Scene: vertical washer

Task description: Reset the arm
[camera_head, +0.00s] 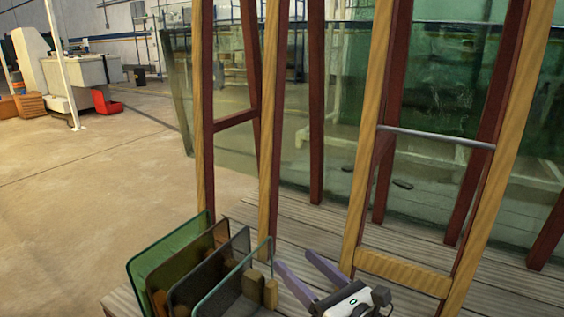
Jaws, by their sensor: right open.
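My right gripper (302,277) shows at the bottom centre, with its two purple-grey fingers spread apart and nothing between them. Its white and black body is at the lower edge of the picture, and the rest of the arm is out of view. The fingers are over the slatted wooden platform, just right of a rack of glass panes. My left gripper is not in view.
Several tinted glass panes (165,250) stand in a wooden rack at the lower left of my gripper. Tall wooden frames (379,130) rise close behind it, one with a metal bar (436,137). Large green glass sheets (440,80) stand behind. Open floor (80,200) lies left.

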